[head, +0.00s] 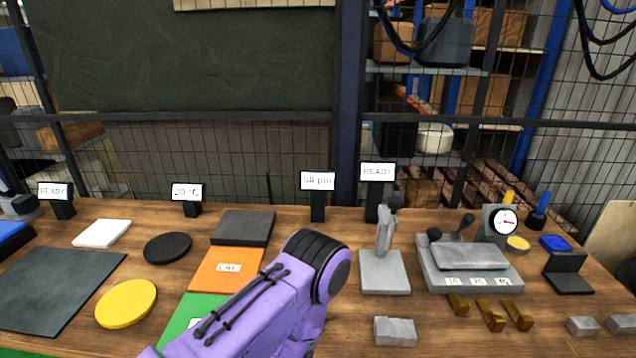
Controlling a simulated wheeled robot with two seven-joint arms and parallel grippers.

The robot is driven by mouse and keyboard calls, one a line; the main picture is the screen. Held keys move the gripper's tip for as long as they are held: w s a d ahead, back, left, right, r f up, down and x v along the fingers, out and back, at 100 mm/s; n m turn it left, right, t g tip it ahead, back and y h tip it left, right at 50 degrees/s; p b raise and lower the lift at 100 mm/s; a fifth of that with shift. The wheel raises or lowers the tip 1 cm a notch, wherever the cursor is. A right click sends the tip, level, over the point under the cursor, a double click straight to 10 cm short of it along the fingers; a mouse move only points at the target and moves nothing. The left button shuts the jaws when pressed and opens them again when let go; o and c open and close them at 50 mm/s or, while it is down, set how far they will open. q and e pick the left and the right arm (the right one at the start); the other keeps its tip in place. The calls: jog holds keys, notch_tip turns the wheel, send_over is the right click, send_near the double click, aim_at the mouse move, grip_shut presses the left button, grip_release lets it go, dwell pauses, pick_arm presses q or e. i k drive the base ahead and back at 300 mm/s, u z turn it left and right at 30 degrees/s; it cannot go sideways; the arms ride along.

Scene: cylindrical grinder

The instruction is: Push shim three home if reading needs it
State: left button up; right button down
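Three brass shims stick out at the front of a grey block fixture (468,262) on the right of the bench, below labels that seem to read 10, 20 and 30. The rightmost shim (518,315) lies under the third label; the middle shim (490,315) and left shim (458,304) are beside it. How far each is seated is hard to tell. A small display (317,181) shows a reading in µm, too blurred to be sure of. A round dial gauge (504,221) stands behind the fixture. A purple arm link of mine crosses the lower middle; neither gripper is in view.
A grey stand with a lever (385,270) is left of the fixture. Grey metal blocks (395,331) lie at the front. A black angle plate (568,273) is at right. An orange mat (226,269) and yellow disc (126,303) lie left.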

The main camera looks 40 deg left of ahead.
aim_at(523, 323)
jog(key=k, duration=1.35)
jog(key=z, duration=0.55)
jog(key=i, duration=1.35)
jog(key=u, duration=0.7)
jog(key=i, duration=0.35)
jog(key=u, duration=0.4)
